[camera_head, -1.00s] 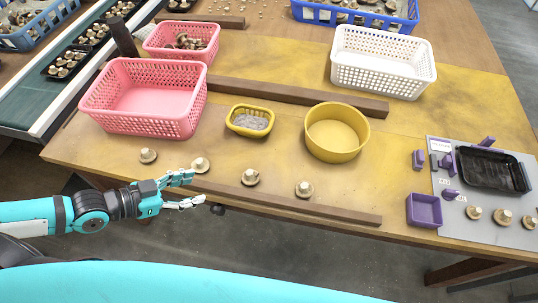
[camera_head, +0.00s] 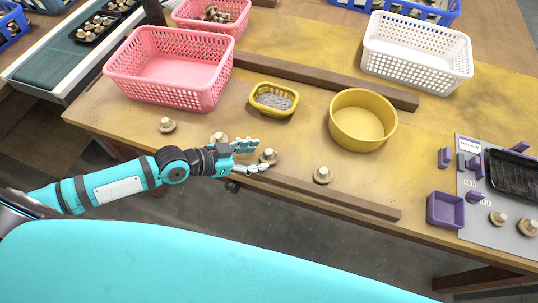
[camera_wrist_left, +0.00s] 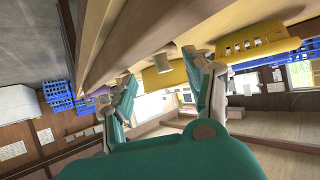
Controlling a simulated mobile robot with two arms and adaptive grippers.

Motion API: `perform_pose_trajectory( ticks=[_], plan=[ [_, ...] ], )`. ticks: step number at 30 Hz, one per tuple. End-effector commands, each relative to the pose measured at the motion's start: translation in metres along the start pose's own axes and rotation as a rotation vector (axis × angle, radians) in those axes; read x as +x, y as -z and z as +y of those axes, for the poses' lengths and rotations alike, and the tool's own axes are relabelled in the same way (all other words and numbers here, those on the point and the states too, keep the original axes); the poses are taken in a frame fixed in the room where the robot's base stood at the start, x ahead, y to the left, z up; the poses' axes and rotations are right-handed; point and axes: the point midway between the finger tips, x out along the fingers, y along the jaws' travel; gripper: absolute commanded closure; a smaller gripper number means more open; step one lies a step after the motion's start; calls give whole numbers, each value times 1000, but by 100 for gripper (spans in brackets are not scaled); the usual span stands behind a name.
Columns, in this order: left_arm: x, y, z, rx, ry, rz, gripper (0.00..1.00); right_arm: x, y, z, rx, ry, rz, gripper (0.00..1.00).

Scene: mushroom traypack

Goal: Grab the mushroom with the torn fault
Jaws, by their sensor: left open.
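Several brownish mushrooms stand in a row along the front of the table in the head view: one at far left (camera_head: 167,125), one (camera_head: 217,136) just behind my left gripper, one (camera_head: 269,155) at its fingertips, and one (camera_head: 323,175) to the right. My left gripper (camera_head: 256,156) is open and empty, with the third mushroom just beyond or between its fingertips; contact cannot be told. In the left wrist view the open fingers (camera_wrist_left: 162,76) show with the table edge above them. Which mushroom is torn is too small to tell. My right gripper is not in view.
A wooden strip (camera_head: 330,197) runs along the table's front edge. Behind are a pink basket (camera_head: 170,92), a small yellow basket (camera_head: 272,111), a yellow bowl (camera_head: 362,140) and a white basket (camera_head: 415,70). A grey mat (camera_head: 480,238) at right holds a purple box (camera_head: 446,210) and more mushrooms.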

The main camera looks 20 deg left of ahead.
Motion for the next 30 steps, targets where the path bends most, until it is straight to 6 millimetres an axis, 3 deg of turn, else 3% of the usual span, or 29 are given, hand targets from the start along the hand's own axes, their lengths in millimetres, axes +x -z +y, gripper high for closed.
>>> perform_pose_trajectory(
  ticks=[4,9,16,21,30],
  plan=[
    [24,3,-1,-3,0,4,46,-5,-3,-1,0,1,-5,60],
    [38,1,-1,-1,1,2,46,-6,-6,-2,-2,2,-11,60],
    [39,0,-1,0,0,1,48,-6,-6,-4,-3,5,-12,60],
    [39,0,-1,0,0,1,66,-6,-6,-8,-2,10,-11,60],
    [38,2,-1,0,0,2,67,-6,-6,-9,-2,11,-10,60]
  ],
)
